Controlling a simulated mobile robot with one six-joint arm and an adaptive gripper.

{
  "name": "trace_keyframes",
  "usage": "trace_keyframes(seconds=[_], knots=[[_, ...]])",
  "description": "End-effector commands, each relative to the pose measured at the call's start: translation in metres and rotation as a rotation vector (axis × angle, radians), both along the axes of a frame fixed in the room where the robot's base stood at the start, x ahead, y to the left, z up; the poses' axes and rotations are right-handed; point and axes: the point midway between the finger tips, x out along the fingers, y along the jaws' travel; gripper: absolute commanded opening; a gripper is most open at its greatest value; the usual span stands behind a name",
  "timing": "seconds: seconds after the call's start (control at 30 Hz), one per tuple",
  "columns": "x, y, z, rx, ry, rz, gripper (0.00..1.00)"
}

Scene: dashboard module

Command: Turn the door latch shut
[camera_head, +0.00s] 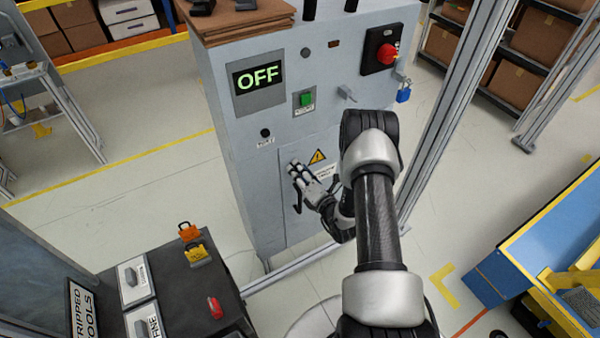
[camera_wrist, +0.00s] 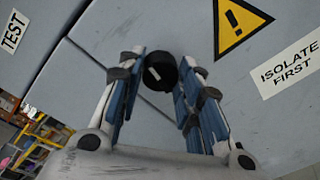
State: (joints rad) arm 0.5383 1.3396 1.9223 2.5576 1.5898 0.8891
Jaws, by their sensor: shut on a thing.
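The grey cabinet has a door (camera_head: 292,226) in its lower front, with a yellow warning triangle (camera_head: 317,157). The door latch is a round black knob (camera_wrist: 160,72) with a short white mark on its face, seen in the wrist view near the door's edge seam. My gripper (camera_head: 296,170) is at the upper left of the door. In the wrist view its two blue-padded fingers (camera_wrist: 163,82) are closed around the knob from both sides. In the head view the fingers hide the knob.
A dark tool table (camera_head: 185,290) stands at lower left. A metal post (camera_head: 450,110) rises right of my arm.

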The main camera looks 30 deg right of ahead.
Motion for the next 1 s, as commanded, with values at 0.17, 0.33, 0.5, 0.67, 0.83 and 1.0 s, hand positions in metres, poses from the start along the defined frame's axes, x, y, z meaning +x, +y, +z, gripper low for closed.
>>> trace_keyframes(seconds=[0.17, 0.33, 0.5, 0.67, 0.83, 1.0], knots=[[0.0003, 0.0002, 0.0004, -0.096, -0.005, -0.001, 0.09], [0.0002, 0.0005, 0.0005, -0.153, -0.007, 0.000, 0.09], [0.0002, 0.0005, 0.0006, -0.179, -0.008, 0.000, 0.09], [0.0002, 0.0004, 0.0007, -0.186, -0.008, -0.001, 0.09], [0.0002, 0.0004, 0.0007, -0.185, -0.008, -0.001, 0.09], [0.0002, 0.0005, 0.0006, -0.184, -0.008, 0.001, 0.38]])
